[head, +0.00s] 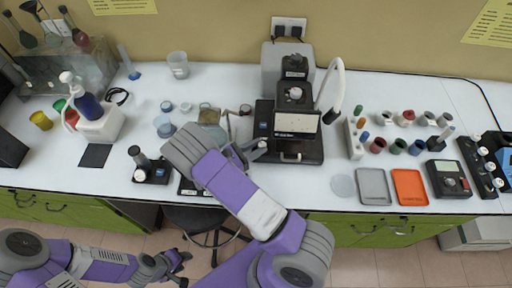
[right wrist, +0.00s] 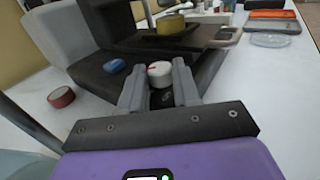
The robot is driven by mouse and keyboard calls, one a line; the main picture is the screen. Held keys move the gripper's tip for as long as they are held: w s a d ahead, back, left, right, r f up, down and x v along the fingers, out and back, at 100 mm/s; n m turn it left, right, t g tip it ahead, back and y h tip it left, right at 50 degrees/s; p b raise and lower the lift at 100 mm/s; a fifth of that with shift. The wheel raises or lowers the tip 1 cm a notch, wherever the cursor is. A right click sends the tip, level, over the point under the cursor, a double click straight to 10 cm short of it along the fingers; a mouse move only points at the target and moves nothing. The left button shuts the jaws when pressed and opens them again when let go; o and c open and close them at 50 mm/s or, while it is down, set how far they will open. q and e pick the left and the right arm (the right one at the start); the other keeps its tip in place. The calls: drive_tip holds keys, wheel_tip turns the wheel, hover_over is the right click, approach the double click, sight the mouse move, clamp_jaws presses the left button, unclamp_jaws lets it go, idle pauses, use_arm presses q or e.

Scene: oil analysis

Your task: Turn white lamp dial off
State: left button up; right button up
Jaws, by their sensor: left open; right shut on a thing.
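The white lamp dial (right wrist: 158,72) sits on the side of the black base of the microscope-like instrument (head: 295,125). My right gripper (right wrist: 159,82) is shut on this dial, with one grey finger on each side of it. In the head view my right gripper (head: 256,150) is at the left side of the instrument base, and the dial cannot be made out there. A blue knob (right wrist: 114,66) is beside the dial on the same base. My left gripper (head: 178,262) is open and empty in front of the bench, low at the left.
A red-and-black round piece (right wrist: 61,97) lies left of the fingers. A white curved lamp neck (head: 337,85) rises at the instrument's right. A grey tray (head: 374,187) and an orange tray (head: 410,187) lie farther right. Glassware and a small microscope (head: 150,168) stand at left.

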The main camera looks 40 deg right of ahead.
drive_tip(key=shift+t, duration=0.3)
drive_tip(key=n+t+p, duration=0.1)
drive_tip(key=t, duration=0.1)
drive_tip(key=n+t, duration=0.2)
drive_tip(key=shift+s+r+p, duration=0.1)
drive_tip(key=shift+s+p, duration=0.25)
drive_tip(key=shift+s, duration=0.05)
drive_tip(key=n+t+y, duration=0.1)
drive_tip(key=t, duration=0.1)
drive_tip(key=n+t+y+p, duration=0.1)
drive_tip(key=n+t, duration=0.1)
drive_tip(key=t, duration=0.1)
drive_tip(key=s+n+t+y+p, duration=0.1)
drive_tip(key=n+t, duration=0.1)
drive_tip(key=shift+s+d+t+y, duration=0.1)
drive_tip(key=shift+d+t+y, duration=0.2)
drive_tip(key=shift+t, duration=0.1)
drive_tip(key=n+t+y+p, duration=0.1)
drive_tip(key=n+t+y, duration=0.1)
drive_tip(key=n, duration=0.1)
drive_tip(key=shift+s+d+t+y+p, duration=0.15)
drive_tip(key=shift+t+y+p, duration=0.15)
drive_tip(key=shift+t+p, duration=0.1)
drive_tip(key=shift+s+d+n+t+y+p, duration=0.1)
drive_tip(key=shift+d+n+t+y+p, duration=0.05)
drive_tip(key=shift+n+t+y+p, duration=0.7)
drive_tip(key=shift+d+n+t+y+p, duration=0.1)
drive_tip(key=shift+n+t+y+p, duration=0.4)
drive_tip(key=shift+y, duration=0.65)
